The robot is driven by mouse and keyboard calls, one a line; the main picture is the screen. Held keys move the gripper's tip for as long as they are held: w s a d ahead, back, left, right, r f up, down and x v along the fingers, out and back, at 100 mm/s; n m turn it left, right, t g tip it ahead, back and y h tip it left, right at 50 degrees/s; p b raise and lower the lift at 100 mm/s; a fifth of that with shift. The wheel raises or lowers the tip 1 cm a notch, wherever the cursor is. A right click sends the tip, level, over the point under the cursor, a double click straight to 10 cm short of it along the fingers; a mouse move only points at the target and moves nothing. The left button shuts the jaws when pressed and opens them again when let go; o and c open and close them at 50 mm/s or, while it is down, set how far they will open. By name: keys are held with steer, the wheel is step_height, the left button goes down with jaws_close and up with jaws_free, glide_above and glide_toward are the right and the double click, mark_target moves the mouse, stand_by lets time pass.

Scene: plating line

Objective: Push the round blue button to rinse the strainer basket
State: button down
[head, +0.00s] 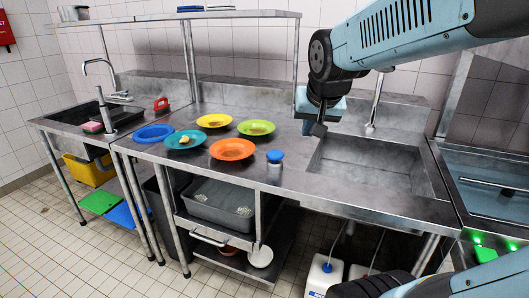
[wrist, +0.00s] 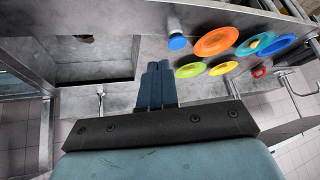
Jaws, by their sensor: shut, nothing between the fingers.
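A round blue cap (head: 275,155) tops a short pale cylinder standing on the steel counter near its front edge, left of the sink. The same blue round top shows in the wrist view (wrist: 177,42). My gripper (head: 319,129) is above the counter by the sink's left rim, to the right of and farther back than the blue top, not touching it. Its fingers (wrist: 158,66) are shut and empty in the wrist view. I cannot make out a strainer basket with certainty in either view.
Orange (head: 232,149), green (head: 256,128), yellow (head: 214,121) and teal (head: 185,140) plates and a blue ring-shaped dish (head: 153,133) lie left of the blue top. The sink (head: 372,165) with its tall faucet (head: 376,100) is at right. A grey tub (head: 219,203) sits below.

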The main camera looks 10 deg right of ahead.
steer(key=w+f+m+t, duration=0.1)
steer(key=w+f+m, duration=0.2)
steer(key=w, duration=1)
steer(key=m+t, duration=0.1)
steer(key=m, duration=0.2)
glide_above(275, 152)
steer(key=s, duration=0.2)
steer(key=shift+y, duration=0.3)
step_height(275, 152, down, 5)
steer(key=shift+w+f, duration=0.1)
steer(key=shift+w, duration=0.05)
steer(key=shift+f, duration=0.1)
steer(key=shift+f, duration=4.25)
steer(key=shift+f, duration=1.15)
steer(key=shift+r, duration=1.25)
